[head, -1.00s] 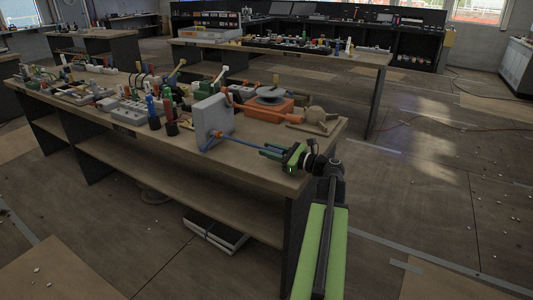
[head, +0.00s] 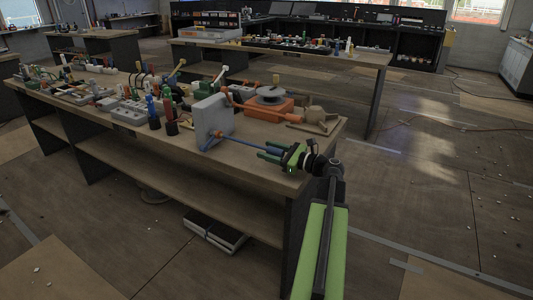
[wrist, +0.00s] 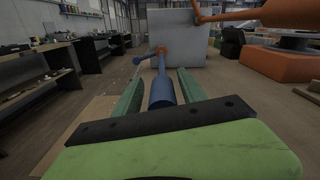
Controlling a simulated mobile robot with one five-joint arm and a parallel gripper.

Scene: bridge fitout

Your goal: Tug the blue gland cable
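In the wrist view the cable's thick blue end (wrist: 162,91) lies between my fingers and points toward the palm. My gripper (head: 270,152) is open around it, with a visible gap on each side between finger and cable. In the wrist view the green fingers (wrist: 160,92) stand well apart. The grey box also shows ahead there (wrist: 177,40).
An orange cable (wrist: 265,14) leaves the box's upper right. An orange base with a grey disc (head: 270,103) and a wooden piece (head: 315,120) stand right of the box. Blue and red bottles (head: 153,110) stand left.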

